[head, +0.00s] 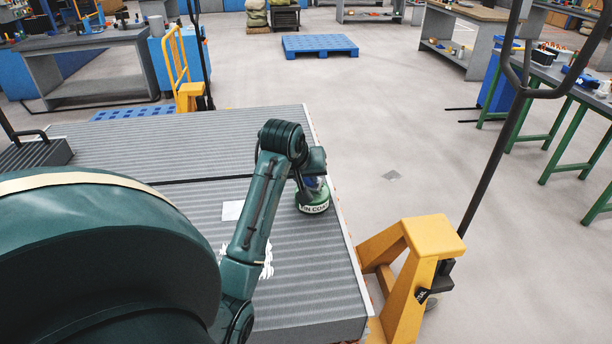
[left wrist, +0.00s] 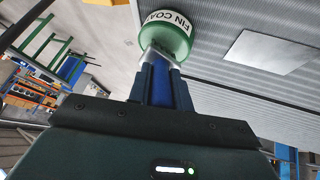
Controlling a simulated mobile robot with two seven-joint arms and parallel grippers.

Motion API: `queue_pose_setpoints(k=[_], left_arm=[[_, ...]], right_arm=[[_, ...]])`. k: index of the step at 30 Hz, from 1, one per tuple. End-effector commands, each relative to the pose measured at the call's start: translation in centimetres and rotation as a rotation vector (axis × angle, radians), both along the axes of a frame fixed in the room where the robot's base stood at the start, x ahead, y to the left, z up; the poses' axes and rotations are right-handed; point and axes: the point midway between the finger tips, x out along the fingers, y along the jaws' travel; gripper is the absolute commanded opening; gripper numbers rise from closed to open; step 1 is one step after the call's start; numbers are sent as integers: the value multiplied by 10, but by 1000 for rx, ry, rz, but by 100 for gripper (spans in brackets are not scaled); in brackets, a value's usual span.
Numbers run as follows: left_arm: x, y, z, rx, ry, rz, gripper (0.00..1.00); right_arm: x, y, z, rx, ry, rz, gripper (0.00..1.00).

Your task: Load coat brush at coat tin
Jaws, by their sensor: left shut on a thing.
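The coat tin (head: 313,208) is green with a white label and stands near the right edge of the grey ribbed platform (head: 190,195). In the left wrist view the tin (left wrist: 172,40) shows its label reading "FIN COA…". My left gripper (head: 313,172) is just above the tin. In the left wrist view the left gripper (left wrist: 163,70) is shut on the blue handle of the coat brush (left wrist: 162,92). The brush points at the tin's opening, and its bristle end is hidden there; I cannot tell how deep it sits. My right gripper is out of view.
A white sheet (head: 232,210) lies left of the tin. A white crumpled thing (head: 267,262) is partly behind my arm. A yellow pallet truck (head: 415,260) with a tall dark handle stands at the platform's right. Open floor lies beyond, with a blue pallet (head: 320,44) farther off.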

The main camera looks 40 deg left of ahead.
Motion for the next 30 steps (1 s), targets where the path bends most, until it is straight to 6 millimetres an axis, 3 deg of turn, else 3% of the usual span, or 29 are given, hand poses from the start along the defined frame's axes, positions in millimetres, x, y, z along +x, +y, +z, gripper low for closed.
queue_pose_setpoints(k=[21, 30], left_arm=[[1, 0, 60, 3, -8, 0, 0], [1, 0, 69, 2, -6, 0, 0]], right_arm=[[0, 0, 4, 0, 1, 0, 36], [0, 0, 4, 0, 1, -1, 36]])
